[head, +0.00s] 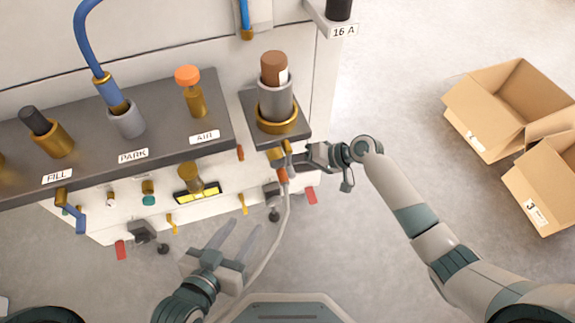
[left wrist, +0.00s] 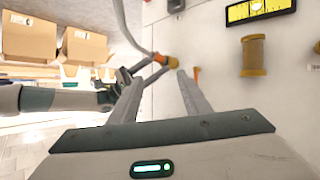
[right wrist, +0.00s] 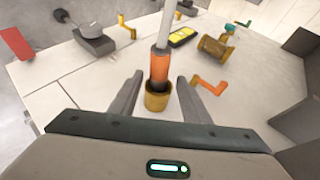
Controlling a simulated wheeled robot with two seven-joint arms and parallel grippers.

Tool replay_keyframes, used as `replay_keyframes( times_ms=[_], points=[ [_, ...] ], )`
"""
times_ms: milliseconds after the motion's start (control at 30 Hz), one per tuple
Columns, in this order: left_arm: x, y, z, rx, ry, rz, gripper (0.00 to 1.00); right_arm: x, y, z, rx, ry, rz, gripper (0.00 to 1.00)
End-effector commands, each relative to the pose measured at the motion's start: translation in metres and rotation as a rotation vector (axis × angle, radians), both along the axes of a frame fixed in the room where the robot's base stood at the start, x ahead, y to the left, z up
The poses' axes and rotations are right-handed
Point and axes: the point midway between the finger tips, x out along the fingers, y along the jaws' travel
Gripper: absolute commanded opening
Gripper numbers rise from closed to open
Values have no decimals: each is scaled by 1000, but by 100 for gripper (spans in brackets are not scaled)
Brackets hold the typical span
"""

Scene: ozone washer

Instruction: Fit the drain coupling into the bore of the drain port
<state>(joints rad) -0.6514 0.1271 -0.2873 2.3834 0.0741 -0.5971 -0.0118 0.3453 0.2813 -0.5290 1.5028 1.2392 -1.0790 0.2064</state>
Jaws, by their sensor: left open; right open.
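The drain coupling is an orange sleeve with a dark band (right wrist: 160,66) on the end of a pale hose. In the right wrist view its dark end meets the mouth of the brass drain port (right wrist: 157,99); I cannot tell how deep it sits. The coupling also shows small in the head view (head: 283,175), below the panel's right end. My right gripper (right wrist: 159,79) is open, its fingers on either side of the coupling and port, apart from them. My left gripper (head: 241,233) is open and empty, lower in the head view, away from the port.
The pale hose (head: 284,225) hangs down past my left gripper. A dark shelf (head: 105,150) with FILL, PARK and AIR fittings overhangs the front. An orange-handled valve (right wrist: 210,86) sits near my right fingers. Cardboard boxes (head: 485,125) stand at the right on open floor.

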Motion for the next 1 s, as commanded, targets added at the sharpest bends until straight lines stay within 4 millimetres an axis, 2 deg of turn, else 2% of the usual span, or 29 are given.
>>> replay_keyframes(
  times_ms=[167, 367, 800, 1000],
  points=[
    [6, -5, 18, -20, -76, 0, 43, 0, -3, 2, -1, -1, -1, 43],
    [-1, 1, 4, 3, 13, 0, 43, -5, -28, 19, -1, -1, -1, 43],
    [-23, 15, -26, 54, 215, -2, 43, -19, -100, 66, -4, -1, -1, 43],
    [-32, 19, -35, 69, 276, -2, 43, -24, -128, 84, -2, -1, -1, 43]
  ],
)
